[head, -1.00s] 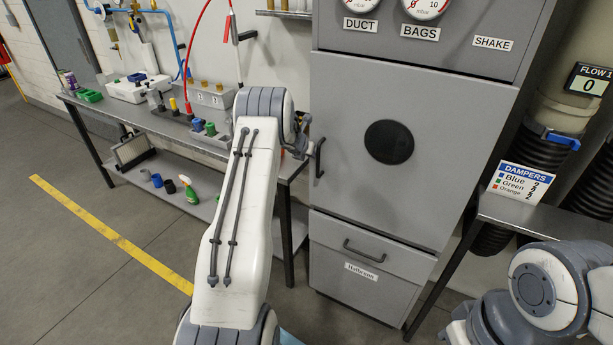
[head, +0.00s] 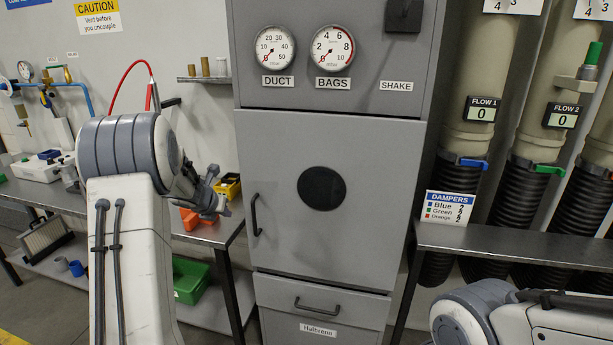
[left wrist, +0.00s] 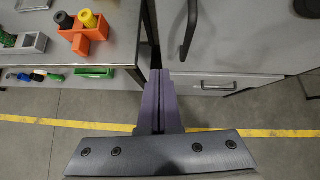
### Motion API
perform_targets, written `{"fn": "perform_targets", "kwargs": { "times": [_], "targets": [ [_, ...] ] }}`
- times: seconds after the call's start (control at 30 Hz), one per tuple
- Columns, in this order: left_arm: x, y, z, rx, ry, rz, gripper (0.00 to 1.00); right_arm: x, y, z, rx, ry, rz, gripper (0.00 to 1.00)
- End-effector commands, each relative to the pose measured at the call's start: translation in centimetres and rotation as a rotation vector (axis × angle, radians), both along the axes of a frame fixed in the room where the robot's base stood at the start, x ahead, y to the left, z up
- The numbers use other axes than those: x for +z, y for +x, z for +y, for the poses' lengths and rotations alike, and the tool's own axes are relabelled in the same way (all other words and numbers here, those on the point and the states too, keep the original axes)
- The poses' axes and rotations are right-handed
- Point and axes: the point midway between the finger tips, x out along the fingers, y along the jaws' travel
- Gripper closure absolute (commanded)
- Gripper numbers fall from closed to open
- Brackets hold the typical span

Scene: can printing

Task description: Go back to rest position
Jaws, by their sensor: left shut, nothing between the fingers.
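My left arm rises at the left of the head view, and its gripper (head: 222,200) hangs in front of the bench's right end, left of the cabinet door handle. In the left wrist view its two purple-grey fingers (left wrist: 160,103) lie together with nothing between them. They point at the gap between the bench and the cabinet and touch nothing that I can see. My right arm shows only as a link at the lower right of the head view; its gripper is out of view.
The grey cabinet (head: 290,230) has its door and lower drawer closed. The bench (head: 215,232) holds an orange holder (left wrist: 90,38) with yellow and black pieces. A green bin (head: 190,280) sits on the shelf below. A second table (head: 520,245) stands at right, before the hoses.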

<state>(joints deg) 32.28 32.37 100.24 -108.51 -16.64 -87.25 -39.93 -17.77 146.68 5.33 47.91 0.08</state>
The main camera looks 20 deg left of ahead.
Motion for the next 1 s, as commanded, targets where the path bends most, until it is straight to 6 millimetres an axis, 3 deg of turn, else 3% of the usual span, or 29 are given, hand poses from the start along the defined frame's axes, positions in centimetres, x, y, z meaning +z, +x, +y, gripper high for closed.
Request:
{"fn": "perform_targets", "kwargs": {
  "times": [0.07, 0.17, 0.27, 0.33, 0.47, 0.57, 0.7, 0.83, 1.0],
  "targets": [
    [0.1, 0.1, -0.3, 0.004, -0.005, -0.004, 1.0, 0.0, 0.0, 0.0, 0.0, 0.0, 0.0, 1.0],
    [1.2, 0.9, -2.3, 0.061, -0.051, -0.035, 1.0, 0.0, 0.0, 0.0, 0.0, 0.0, 0.0, 1.0],
    [3.3, 1.7, -6.8, 0.208, -0.178, -0.095, 1.0, -0.1, 0.0, 0.0, 0.0, 0.0, 0.0, 1.0],
    [4.8, 1.5, -11.1, 0.356, -0.314, -0.138, 1.0, -0.2, 0.0, 0.0, 0.0, 0.0, 0.0, 1.0],
    [6.4, -1.7, -19.1, 0.68, -0.604, -0.168, 1.0, -0.4, 0.0, 0.0, 0.0, 0.0, 0.0, 1.0],
    [6.1, -6.3, -24.8, 0.945, -0.81, -0.134, 1.0, -0.5, 0.0, 0.0, 0.0, 0.0, 0.0, 1.0],
    [4.6, -14.7, -31.3, 1.315, -1.017, -0.022, 1.0, -0.6, 0.0, 0.0, 0.0, 0.0, 0.0, 1.0],
    [3.0, -23.3, -35.7, 1.641, -1.099, 0.109, 1.0, -0.7, 0.0, 0.0, 0.0, 0.0, 0.0, 1.0],
    [1.5, -33.1, -38.9, 1.983, -1.07, 0.252, 1.0, -0.8, 0.0, 0.0, 0.0, 0.0, 0.0, 1.0]
  ]
}}
